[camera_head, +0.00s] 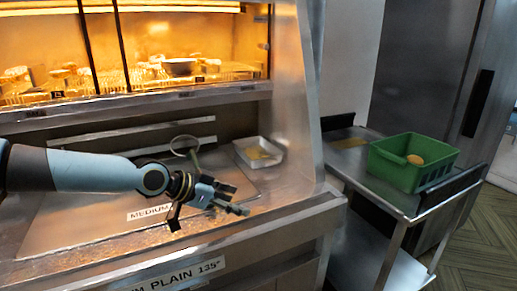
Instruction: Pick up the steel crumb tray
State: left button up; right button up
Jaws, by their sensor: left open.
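The steel crumb tray (246,160) is a small, shallow, light metal tray with yellowish crumbs in it. It sits at the right end of the steel counter. My left gripper (240,203) is open and empty, above the counter, in front of the tray and a little to its left in the picture. It appears apart from the tray. The tray is not covered by my arm. My right gripper is not in view.
A ring-shaped wire tool (185,146) stands left of the tray. A lit warming cabinet (188,90) rises behind the counter (75,220). On the right, a steel cart (350,165) holds a green basket (395,172) with an orange-brown item (415,160) in it.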

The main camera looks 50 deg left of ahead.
aim_at(257, 151)
jog(key=i+j, duration=0.25)
jog(key=j, duration=0.15)
jog(key=i+j, duration=0.2)
jog(key=j, duration=0.15)
jog(key=i+j, duration=0.25)
jog(key=j, duration=0.15)
